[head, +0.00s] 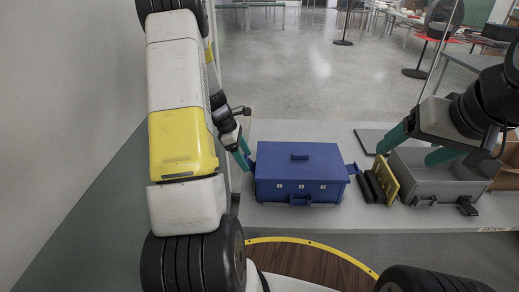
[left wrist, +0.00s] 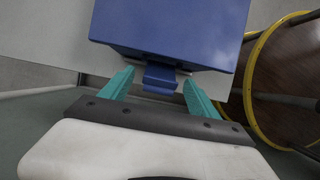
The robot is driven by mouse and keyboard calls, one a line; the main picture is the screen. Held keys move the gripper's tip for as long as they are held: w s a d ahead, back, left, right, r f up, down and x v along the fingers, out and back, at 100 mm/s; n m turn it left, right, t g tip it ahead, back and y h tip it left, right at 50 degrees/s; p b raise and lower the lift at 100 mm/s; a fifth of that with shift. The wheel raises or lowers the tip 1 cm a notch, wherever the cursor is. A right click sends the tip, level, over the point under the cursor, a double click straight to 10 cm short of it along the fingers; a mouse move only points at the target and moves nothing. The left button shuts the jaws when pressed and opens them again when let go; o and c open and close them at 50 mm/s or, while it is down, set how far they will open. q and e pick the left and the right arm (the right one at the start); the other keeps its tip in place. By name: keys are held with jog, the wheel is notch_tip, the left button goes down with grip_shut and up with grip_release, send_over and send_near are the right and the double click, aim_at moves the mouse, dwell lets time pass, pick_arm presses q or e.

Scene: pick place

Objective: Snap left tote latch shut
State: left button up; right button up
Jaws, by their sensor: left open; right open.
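In the head view that gripper (head: 244,160) is at the tote's left side. The right latch (head: 352,168) juts out from the other side. My right gripper (head: 414,148) is open above a grey tote.
The open grey tote (head: 440,186) stands right of the blue one. Dark blocks and a yellow panel (head: 388,180) stand between them. A dark flat plate (head: 368,136) lies behind. A round brown-topped stool or table (head: 310,262) with a yellow rim is in front. Table behind the blue tote is clear.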

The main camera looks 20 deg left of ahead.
pick_arm(q)
jog(key=shift+x, duration=1.1)
jog(key=shift+c, duration=0.3)
jog(key=c, duration=1.3)
jog(key=shift+o, duration=0.2)
jog(key=shift+d+r+g+y, duration=0.15)
jog(key=shift+d+g+y, duration=0.2)
jog(key=shift+y, duration=0.25)
jog(key=shift+w+d+r+g+y, duration=0.1)
jog(key=shift+d+g+y, duration=0.1)
jog(key=shift+y, duration=0.45)
jog(key=shift+d+r+g+y, duration=0.1)
jog(key=shift+d+y, duration=0.1)
jog(key=shift+y, duration=0.45)
